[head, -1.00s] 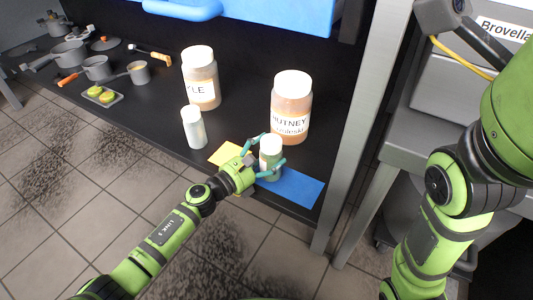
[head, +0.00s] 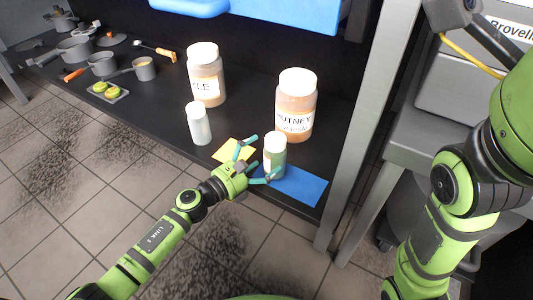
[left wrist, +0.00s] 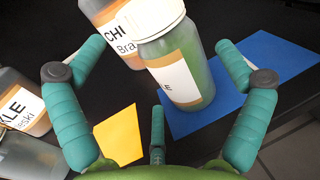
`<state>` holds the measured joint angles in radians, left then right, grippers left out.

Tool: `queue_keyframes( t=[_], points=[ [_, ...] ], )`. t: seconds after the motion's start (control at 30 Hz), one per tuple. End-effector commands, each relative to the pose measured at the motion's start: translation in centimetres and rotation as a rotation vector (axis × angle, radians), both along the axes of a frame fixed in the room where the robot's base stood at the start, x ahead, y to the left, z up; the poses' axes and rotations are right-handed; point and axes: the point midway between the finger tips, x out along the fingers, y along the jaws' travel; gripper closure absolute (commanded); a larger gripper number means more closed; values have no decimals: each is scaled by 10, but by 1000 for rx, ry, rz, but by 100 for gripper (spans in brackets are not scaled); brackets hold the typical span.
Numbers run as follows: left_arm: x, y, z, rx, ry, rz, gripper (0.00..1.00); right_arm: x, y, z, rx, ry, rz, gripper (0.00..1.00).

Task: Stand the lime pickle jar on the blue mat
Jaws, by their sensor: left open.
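The lime pickle jar (head: 275,158) is a small jar with a white lid and green contents. It stands upright on the left part of the blue mat (head: 301,187), and its base rests on the mat in the left wrist view (left wrist: 185,80). My left gripper (head: 262,156) is open just in front of the jar, its teal fingers spread and apart from it. The mat is partly hidden behind the jar. My right arm shows at the right, but its gripper is out of view.
A yellow mat (head: 232,152) lies left of the blue one. A large chutney jar (head: 295,108) stands behind, with a large pickle jar (head: 206,78) and a pale small jar (head: 199,124) to the left. A metal post (head: 345,160) rises at the right.

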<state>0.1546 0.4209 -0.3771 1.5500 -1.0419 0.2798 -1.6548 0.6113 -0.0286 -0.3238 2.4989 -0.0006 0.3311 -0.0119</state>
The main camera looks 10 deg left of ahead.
Motion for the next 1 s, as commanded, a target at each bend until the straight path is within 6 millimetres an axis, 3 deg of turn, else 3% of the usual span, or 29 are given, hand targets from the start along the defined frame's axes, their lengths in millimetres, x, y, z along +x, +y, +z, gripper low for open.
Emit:
queue_keyframes(
  t=[0.63, 1.0],
  points=[
    [-34, 21, 0, 0, 0, -2, 0, -1, 0, -1, 0, -1, 2, 60],
    [-75, 36, -1, 1, 1, -1, 0, -1, 0, -2, 0, -1, 2, 60]
  ],
)
